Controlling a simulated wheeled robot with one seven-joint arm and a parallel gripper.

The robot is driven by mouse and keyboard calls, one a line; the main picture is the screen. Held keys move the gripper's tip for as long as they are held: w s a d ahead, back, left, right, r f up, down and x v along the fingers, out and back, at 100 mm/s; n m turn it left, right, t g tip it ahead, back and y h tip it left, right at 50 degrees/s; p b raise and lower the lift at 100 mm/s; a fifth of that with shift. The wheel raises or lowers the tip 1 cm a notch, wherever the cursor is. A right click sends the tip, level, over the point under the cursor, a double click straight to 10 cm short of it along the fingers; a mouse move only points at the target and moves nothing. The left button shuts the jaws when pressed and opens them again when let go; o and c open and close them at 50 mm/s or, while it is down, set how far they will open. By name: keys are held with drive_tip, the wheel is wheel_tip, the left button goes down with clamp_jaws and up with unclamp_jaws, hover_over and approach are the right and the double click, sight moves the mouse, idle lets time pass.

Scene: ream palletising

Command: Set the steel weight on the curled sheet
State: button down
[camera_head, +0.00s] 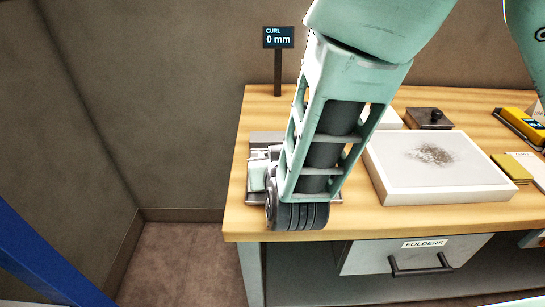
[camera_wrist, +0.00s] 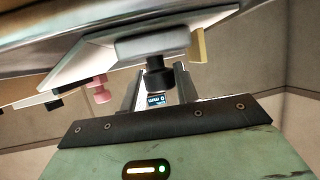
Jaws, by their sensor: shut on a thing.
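In the wrist view my gripper (camera_wrist: 156,88) is shut on the black knob (camera_wrist: 158,77) of a grey steel weight (camera_wrist: 150,43). The picture there appears upside down. A flat white surface (camera_wrist: 85,62), seemingly the sheet, lies directly against or very near the weight's flat face; I cannot tell whether they touch. In the head view my arm hides the weight, the sheet and my fingertips. A silver fixture (camera_head: 266,139) shows behind my wrist at the table's left end. The curl display (camera_head: 279,37) reads 0 mm.
On the wooden table (camera_head: 421,219), a white slab with a grey smudge (camera_head: 400,182) lies right of my arm. A yellow device (camera_head: 522,124) is at the right. A pink knob (camera_wrist: 98,88) shows in the wrist view.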

drive_tip(key=c, duration=1.3)
unclamp_jaws()
drive_tip(key=shift+f, duration=0.1)
drive_tip(key=shift+c, duration=0.2)
